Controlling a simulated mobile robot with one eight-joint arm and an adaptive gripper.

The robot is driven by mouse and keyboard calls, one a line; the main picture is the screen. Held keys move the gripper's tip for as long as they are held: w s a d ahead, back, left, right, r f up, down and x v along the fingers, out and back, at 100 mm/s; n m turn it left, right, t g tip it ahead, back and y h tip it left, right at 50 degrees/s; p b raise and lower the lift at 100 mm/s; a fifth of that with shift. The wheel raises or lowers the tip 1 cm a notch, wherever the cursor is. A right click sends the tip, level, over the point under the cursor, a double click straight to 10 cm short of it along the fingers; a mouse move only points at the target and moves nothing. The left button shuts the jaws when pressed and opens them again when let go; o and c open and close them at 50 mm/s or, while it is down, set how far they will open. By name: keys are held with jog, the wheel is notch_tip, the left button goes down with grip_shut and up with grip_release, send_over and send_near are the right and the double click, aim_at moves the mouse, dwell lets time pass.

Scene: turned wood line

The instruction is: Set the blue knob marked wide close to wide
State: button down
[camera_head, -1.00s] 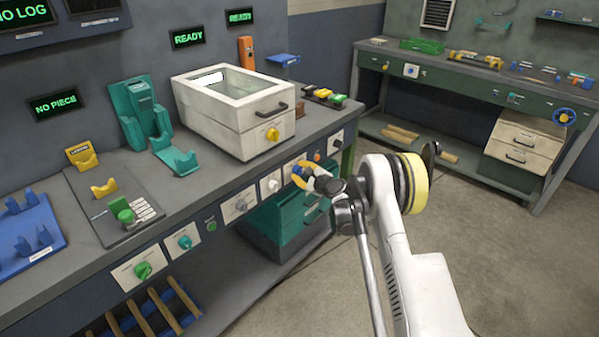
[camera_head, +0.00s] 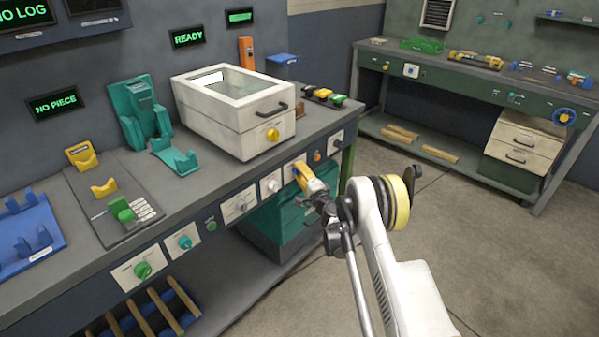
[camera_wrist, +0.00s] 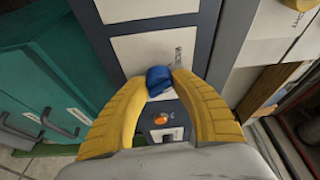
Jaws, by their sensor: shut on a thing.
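In the wrist view the blue knob (camera_wrist: 159,81) sits on a white plate (camera_wrist: 142,51) on the bench's front panel. Small dark lettering beside it is too small to read. My gripper (camera_wrist: 160,86) has its two yellow fingers shut on the knob, one on each side. In the head view my gripper (camera_head: 308,180) is against the front edge of the left bench and hides most of the blue knob. The knob's exact pointing direction cannot be told.
On the same front panel are an orange button (camera_wrist: 160,119), a teal knob (camera_head: 185,242) and a green knob (camera_head: 143,270). A white box with a glass lid (camera_head: 230,112) stands above. Green drawers (camera_head: 285,222) are below. The floor to the right is clear.

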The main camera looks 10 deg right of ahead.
jog(key=shift+n, duration=0.6)
jog(key=shift+t, duration=0.3)
jog(key=c, duration=1)
grip_release()
jog(key=shift+c, duration=0.2)
jog(key=v, duration=0.7)
jog(key=shift+s, duration=0.2)
